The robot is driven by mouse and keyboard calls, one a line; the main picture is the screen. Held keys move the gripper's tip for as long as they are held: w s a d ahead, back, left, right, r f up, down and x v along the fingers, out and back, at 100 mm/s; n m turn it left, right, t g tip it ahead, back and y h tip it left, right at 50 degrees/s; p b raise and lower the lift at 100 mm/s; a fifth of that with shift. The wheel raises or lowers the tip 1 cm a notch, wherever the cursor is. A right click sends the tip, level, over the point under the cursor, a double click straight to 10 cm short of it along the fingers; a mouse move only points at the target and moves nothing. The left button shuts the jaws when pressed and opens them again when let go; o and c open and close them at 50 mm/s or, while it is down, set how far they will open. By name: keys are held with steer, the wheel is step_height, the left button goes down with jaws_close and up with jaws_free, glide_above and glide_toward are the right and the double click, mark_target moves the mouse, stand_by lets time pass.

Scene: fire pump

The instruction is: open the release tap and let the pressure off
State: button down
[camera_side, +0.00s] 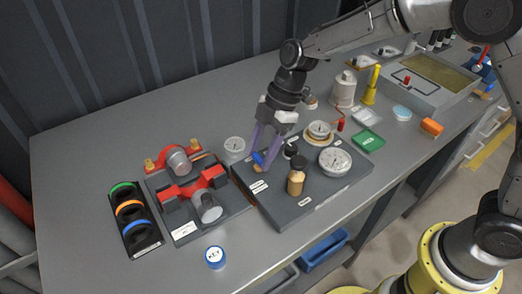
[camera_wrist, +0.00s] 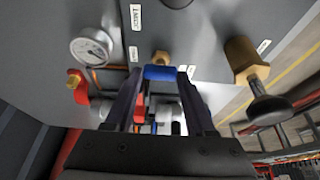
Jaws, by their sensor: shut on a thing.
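The release tap has a blue handle (camera_side: 258,157) and a small brass body; it sits near the left edge of the dark grey panel (camera_side: 318,200). My gripper (camera_side: 263,159) points down at it, with its two purple-grey fingers either side of the handle. In the wrist view the blue handle (camera_wrist: 160,73) lies across between the fingertips of my gripper (camera_wrist: 161,82), with the brass tap body (camera_wrist: 161,57) just beyond. The fingers are shut on the handle. Its exact turn is hard to tell. The dials on the panel, a larger gauge (camera_side: 335,161) and a brass-rimmed gauge (camera_side: 319,131), are too small to read.
A brass fitting with a black top (camera_side: 296,181) and a black knob (camera_side: 290,150) stand close on the panel. The red valve assembly (camera_side: 193,183) stands left, with a loose gauge (camera_side: 235,144) behind. A coloured-ring tray (camera_side: 135,218) is far left.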

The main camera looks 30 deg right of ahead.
steer(key=shift+r, duration=0.1)
stand_by(0.3)
steer(key=shift+c, duration=1.2)
jaws_free()
steer(key=v, duration=1.3)
steer(key=shift+d+r, duration=0.2)
steer(key=shift+r, duration=0.1)
steer(key=shift+w+d, duration=0.1)
